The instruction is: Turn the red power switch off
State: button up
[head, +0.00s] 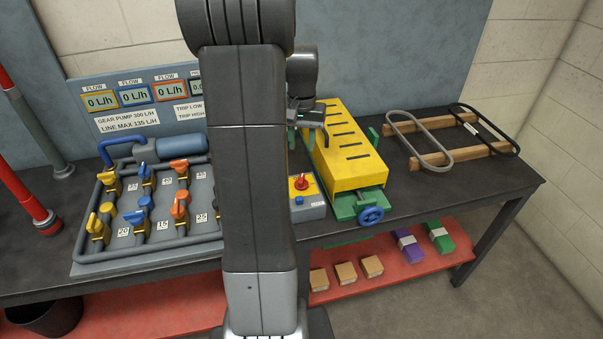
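The red power switch (301,182) is a red knob on a yellow plate, on top of a small grey box (310,213) with a blue button beside the knob. The box stands on the dark bench, just right of my arm, which hides its left side. My gripper (309,141) is farther back, above the bench by the left side of the yellow-covered machine, and apart from the switch. My arm hides part of the gripper, and its opening is unclear. The knob's exact angle is too small to read.
The yellow-covered machine (345,150) with a blue handwheel (371,215) stands right of the switch box. A pipe board (150,254) with several valves is at left. Two belt loops on wood lie at right. A red shelf (420,262) below holds small boxes.

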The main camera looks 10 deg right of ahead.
aim_at(302, 178)
notch_tip(302, 178, down, 12)
jog(key=shift+p, duration=0.35)
grip_shut()
